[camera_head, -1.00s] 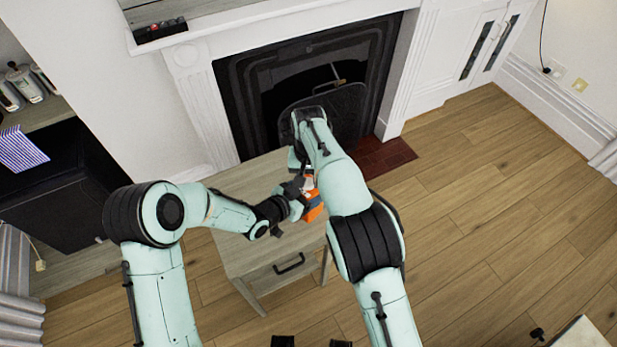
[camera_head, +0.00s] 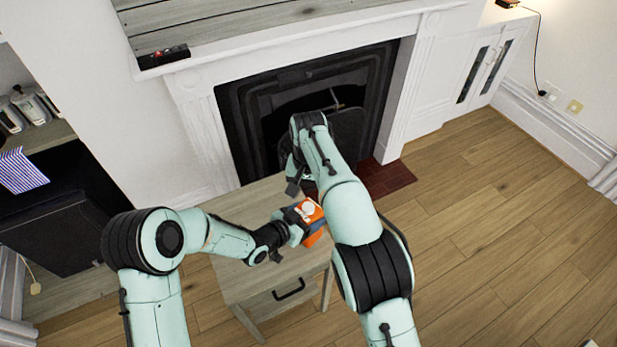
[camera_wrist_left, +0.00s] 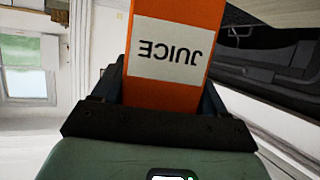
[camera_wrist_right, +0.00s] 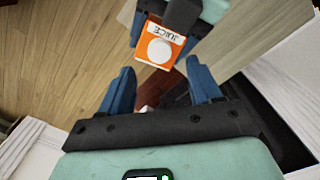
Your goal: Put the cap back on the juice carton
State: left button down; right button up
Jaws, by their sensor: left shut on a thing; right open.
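The orange juice carton (camera_head: 313,236) is held above the small wooden table by my left gripper (camera_head: 297,225). The left wrist view shows its "JUICE" label upside down on the carton (camera_wrist_left: 172,50), between the blue fingers. A round white disc (camera_wrist_right: 160,51) lies flat on the carton's top face and also shows in the head view (camera_head: 308,208). I cannot tell whether it is the cap or the spout; no separate cap is visible. My right gripper (camera_wrist_right: 161,85) is open and empty, apart from the carton, its fingers pointing toward the carton's top.
The small wooden table (camera_head: 245,290) with a dark drawer handle stands before the black fireplace (camera_head: 262,105). Its visible top is clear. Open wooden floor (camera_head: 490,220) lies to the right.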

notch_tip(320, 180, up, 6)
jog(key=shift+r, duration=0.25)
dwell(0.5)
jog(key=s+d+f+m+g+h, duration=0.1)
jog(key=s+d+f+m+g, duration=0.25)
jog(key=s+f, duration=0.45)
jog(key=s+d+f+y, duration=0.1)
jog(key=s+d+f, duration=0.2)
jog(key=f, duration=0.5)
jog(key=s+d+f, duration=0.3)
jog(key=f, duration=0.5)
jog(key=s+d+f+y, duration=0.1)
jog(key=s+d+f, duration=0.25)
jog(key=f, duration=0.55)
jog(key=s+d+f+t+y, duration=0.1)
jog(key=s+f, duration=0.3)
jog(key=s, duration=0.4)
jog(key=s+d+f+t+y, duration=0.1)
jog(key=s+f, duration=0.3)
jog(key=s, duration=0.5)
jog(key=shift+d+f+n+y, duration=0.3)
jog(key=shift+d+f+n, duration=0.05)
jog(key=shift+d, duration=0.2)
jog(key=shift+t, duration=0.25)
